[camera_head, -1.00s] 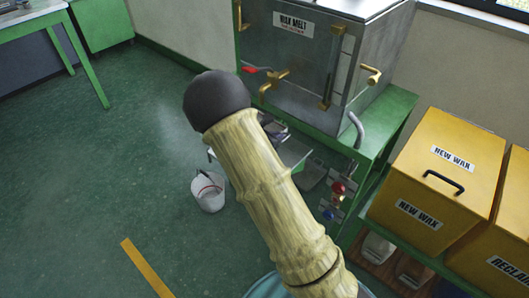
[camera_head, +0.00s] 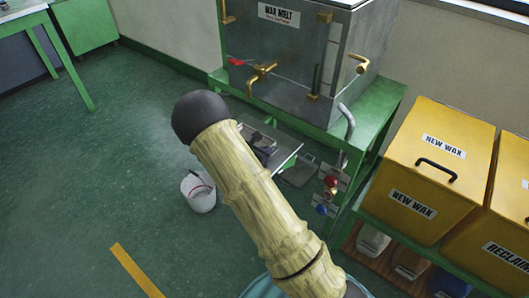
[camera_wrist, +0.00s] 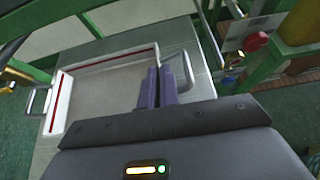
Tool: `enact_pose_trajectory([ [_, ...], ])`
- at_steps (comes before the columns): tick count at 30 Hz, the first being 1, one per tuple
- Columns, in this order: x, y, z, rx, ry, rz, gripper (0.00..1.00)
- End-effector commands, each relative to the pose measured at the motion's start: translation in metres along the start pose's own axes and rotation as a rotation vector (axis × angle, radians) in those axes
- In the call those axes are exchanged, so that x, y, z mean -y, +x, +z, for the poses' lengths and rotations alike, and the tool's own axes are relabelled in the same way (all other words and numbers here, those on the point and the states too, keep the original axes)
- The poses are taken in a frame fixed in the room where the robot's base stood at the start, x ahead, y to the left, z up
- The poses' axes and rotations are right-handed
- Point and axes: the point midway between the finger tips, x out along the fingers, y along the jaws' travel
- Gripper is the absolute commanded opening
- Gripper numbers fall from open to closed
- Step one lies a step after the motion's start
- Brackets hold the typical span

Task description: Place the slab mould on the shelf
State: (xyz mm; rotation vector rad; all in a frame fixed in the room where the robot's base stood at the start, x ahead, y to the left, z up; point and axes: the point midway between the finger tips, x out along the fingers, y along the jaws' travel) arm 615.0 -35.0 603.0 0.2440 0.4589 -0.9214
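The slab mould (camera_wrist: 104,88), a shallow white tray with red lines along its far and left walls, lies flat on a grey metal surface in the wrist view. A metal loop handle stands out at its left and right ends. My gripper (camera_wrist: 158,70) has its two purple fingers nearly together at the mould's right wall, beside the right handle (camera_wrist: 187,72). It looks shut on that wall, though the contact is hidden. In the head view my arm covers most of the mould, and only the dark gripper body (camera_head: 263,143) shows beside the metal surface (camera_head: 282,150).
The wax melt tank (camera_head: 285,60) with a brass tap stands on a green table (camera_head: 385,110) behind. Yellow wax bins (camera_head: 435,165) stand at the right. A white bucket (camera_head: 198,192) is on the floor; the floor left is clear.

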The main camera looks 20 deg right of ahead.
Motion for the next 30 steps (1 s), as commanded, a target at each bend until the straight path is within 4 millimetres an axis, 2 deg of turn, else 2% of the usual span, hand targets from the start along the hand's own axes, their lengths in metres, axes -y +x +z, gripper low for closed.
enact_pose_trajectory([
  [11,-0.001,0.002,-0.003,0.001,0.003,0.002,0.00],
  [12,-0.001,0.002,-0.003,0.000,0.002,0.002,0.09],
  [15,-0.001,0.001,-0.003,0.000,0.002,0.002,0.25],
  [25,-0.001,-0.001,0.001,0.000,0.002,0.002,0.25],
  [30,-0.002,-0.021,0.001,-0.001,0.001,0.006,0.25],
])
